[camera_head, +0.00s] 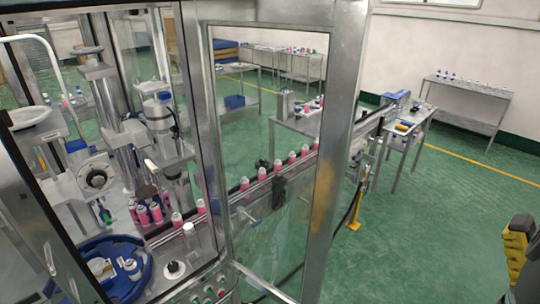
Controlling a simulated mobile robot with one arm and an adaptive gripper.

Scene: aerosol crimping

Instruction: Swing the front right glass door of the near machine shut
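The near machine (190,90) fills the left half of the head view, with a metal frame and glass panels. The front right glass door (343,110) has a wide metal frame and stands swung open, reaching out to the right from the machine's corner post. Pink-bodied cans on a conveyor show through its glass. A yellow and black part (515,250) at the right edge may belong to my arm. My gripper's fingertips cannot be made out, and that part is well apart from the door.
The conveyor (265,190) with several pink cans runs from the machine behind the door toward a table (410,140). A blue round tray (140,285) sits inside the machine. Green floor (430,240) is clear between the door and the right edge.

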